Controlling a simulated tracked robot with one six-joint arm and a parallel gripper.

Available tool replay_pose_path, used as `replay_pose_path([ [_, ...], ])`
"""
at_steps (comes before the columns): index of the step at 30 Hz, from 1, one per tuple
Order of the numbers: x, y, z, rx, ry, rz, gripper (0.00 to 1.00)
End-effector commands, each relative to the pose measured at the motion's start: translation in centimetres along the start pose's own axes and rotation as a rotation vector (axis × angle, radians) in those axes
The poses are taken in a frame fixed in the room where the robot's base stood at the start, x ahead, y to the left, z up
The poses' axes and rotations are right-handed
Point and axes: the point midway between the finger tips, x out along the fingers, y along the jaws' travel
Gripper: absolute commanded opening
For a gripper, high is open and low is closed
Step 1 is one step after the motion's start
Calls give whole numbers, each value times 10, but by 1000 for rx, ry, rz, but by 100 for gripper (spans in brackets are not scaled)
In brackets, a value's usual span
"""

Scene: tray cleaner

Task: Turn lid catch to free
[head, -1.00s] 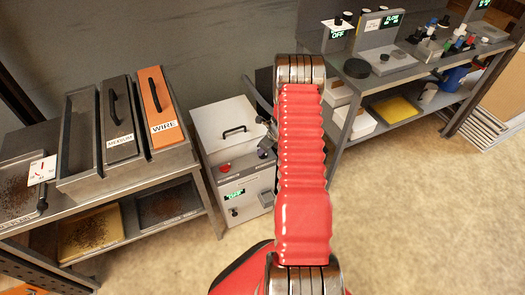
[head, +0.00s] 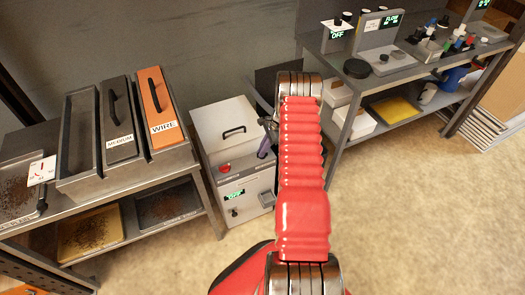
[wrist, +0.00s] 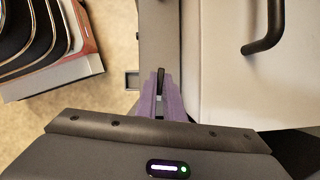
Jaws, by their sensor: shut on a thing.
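The tray cleaner (head: 222,120) is a white box with a grey front, standing on the floor between two benches. Its lid is down and has a black handle (head: 234,131); the lid also shows in the wrist view (wrist: 225,75). My gripper (head: 265,147) has purple fingers and is at the cleaner's front right, partly behind my red arm. In the wrist view the fingers (wrist: 161,98) are shut around the small black lid catch (wrist: 161,76), beside the lid's edge. The catch's base is hidden between the fingers.
A red button (head: 225,167) and a green display (head: 236,194) are on the cleaner's front. The left bench (head: 130,175) holds trays marked MEDIUM and WIRE. The right bench (head: 400,70) holds bottles and instruments. Floor in front is clear.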

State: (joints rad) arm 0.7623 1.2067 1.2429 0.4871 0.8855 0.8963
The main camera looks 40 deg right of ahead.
Motion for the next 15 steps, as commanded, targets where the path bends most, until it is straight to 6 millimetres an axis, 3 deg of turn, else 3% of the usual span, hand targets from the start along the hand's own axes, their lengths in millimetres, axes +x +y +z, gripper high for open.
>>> replay_pose_path([
  [15,1,-1,0,-154,0,62,0],
])
